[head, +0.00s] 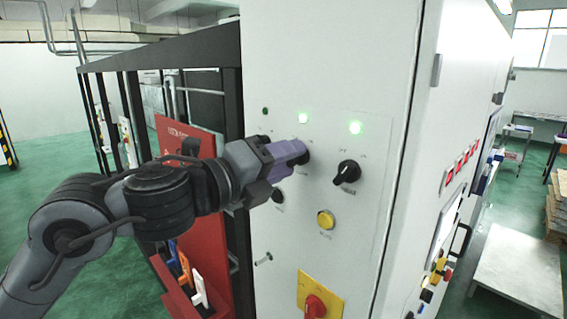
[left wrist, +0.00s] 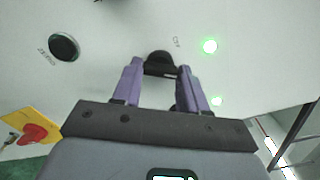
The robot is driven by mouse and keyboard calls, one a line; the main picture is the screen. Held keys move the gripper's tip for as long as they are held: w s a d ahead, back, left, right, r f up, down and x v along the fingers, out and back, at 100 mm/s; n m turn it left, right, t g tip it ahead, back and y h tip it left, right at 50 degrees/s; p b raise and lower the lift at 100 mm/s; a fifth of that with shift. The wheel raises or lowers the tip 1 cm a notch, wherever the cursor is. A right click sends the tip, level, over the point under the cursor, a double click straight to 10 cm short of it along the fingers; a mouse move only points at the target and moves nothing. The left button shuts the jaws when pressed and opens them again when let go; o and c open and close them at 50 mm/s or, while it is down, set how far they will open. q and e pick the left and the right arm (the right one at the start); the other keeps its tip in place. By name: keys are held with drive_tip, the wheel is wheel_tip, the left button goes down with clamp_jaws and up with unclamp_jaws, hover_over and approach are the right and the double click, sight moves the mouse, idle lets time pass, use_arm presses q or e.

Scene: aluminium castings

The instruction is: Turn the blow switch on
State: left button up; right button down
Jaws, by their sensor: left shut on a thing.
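A black rotary switch (head: 306,158) sits on the front of the white control cabinet (head: 330,60), mostly hidden behind my left gripper (head: 300,152) in the head view. My left gripper's purple fingers are shut on this switch. In the left wrist view, the switch (left wrist: 159,61) shows between the two fingertips. The labels are too small to tell which one is the blow switch. My right gripper is not in view.
Green lamps (head: 303,118) glow above the switches. A red panel (head: 190,150) and black frame stand left of the cabinet.

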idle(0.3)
use_arm(q)
drive_tip(key=o, duration=1.1)
drive_tip(key=shift+c, duration=0.2)
drive_tip(key=b+v, duration=0.3)
drive_tip(key=v, duration=0.7)
drive_tip(key=shift+s+a, duration=0.25)
drive_tip(key=shift+a, duration=0.05)
